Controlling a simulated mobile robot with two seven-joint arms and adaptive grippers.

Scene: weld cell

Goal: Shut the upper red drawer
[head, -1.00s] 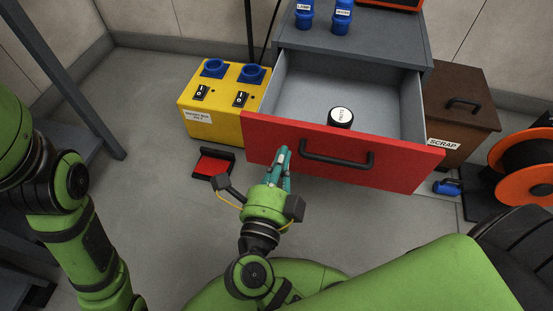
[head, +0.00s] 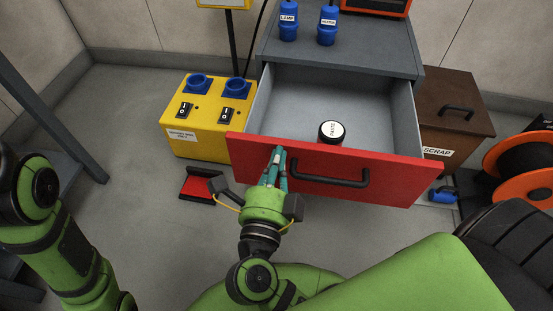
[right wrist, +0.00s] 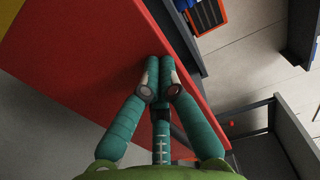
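The upper red drawer (head: 398,176) is pulled out of the grey cabinet (head: 340,52). A round black jar with a white lid (head: 331,131) stands inside it. The drawer's black bar handle (head: 330,180) is on the red front. My right gripper (head: 278,158) is at the left part of the red front, left of the handle. In the right wrist view, its teal fingers (right wrist: 160,75) are together with nothing between them, at the red drawer front (right wrist: 90,75); I cannot tell whether they touch it. My left gripper is out of view; only my left arm shows.
A yellow box (head: 208,125) with blue sockets stands left of the cabinet. A brown scrap bin (head: 462,110) and an orange reel (head: 525,165) stand to the right. Blue canisters (head: 327,28) stand on the cabinet top. A red and black item (head: 203,184) lies on the floor.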

